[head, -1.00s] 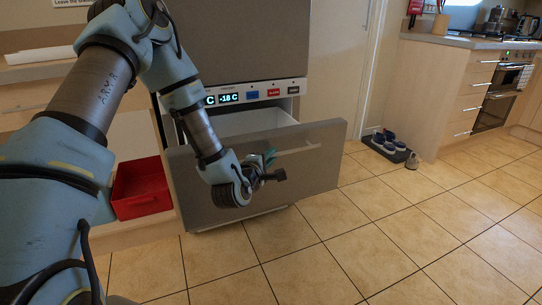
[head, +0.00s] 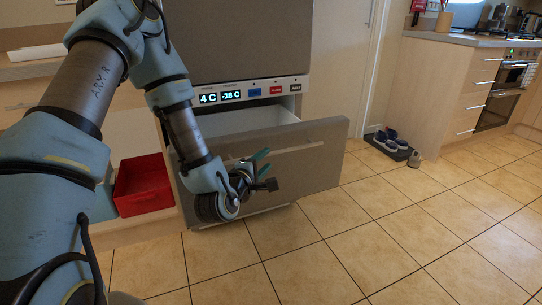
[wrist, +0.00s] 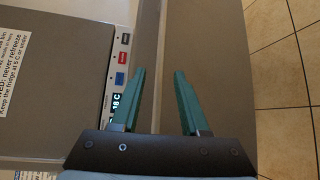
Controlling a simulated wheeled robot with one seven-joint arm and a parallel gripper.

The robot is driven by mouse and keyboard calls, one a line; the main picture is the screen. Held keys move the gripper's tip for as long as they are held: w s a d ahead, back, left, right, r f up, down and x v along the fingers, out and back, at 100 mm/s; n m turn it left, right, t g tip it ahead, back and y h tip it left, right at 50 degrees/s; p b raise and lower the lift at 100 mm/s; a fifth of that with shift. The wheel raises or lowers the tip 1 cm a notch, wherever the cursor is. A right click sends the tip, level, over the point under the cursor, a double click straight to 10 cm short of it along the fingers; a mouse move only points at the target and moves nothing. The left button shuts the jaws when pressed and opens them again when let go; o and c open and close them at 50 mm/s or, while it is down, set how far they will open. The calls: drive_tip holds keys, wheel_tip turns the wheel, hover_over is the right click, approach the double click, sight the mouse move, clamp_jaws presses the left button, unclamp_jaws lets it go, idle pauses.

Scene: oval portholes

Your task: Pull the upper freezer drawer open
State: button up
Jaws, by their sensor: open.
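The upper freezer drawer (head: 313,175) is a grey front that stands pulled out from the fridge-freezer, below the display panel (head: 250,92). The white inside of the drawer (head: 235,123) shows behind its front. A long bar handle (head: 298,148) runs along the upper part of the front. My gripper (head: 266,169) is in front of the drawer front, its green fingers apart and just below the handle's level. In the wrist view my gripper (wrist: 160,102) is open with nothing between the fingertips; the drawer front (wrist: 215,75) fills the right side. I cannot tell whether it touches the front.
A red bin (head: 143,184) stands to the left of the drawer. Shoes on a dark mat (head: 391,147) lie by the far door, with a small object beside them. The tiled floor (head: 370,225) in front and to the right is clear.

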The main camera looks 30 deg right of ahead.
drive_tip(key=p+v, duration=0.1)
drive_tip(key=v, duration=0.3)
drive_tip(key=shift+s+a, duration=0.2)
idle(0.3)
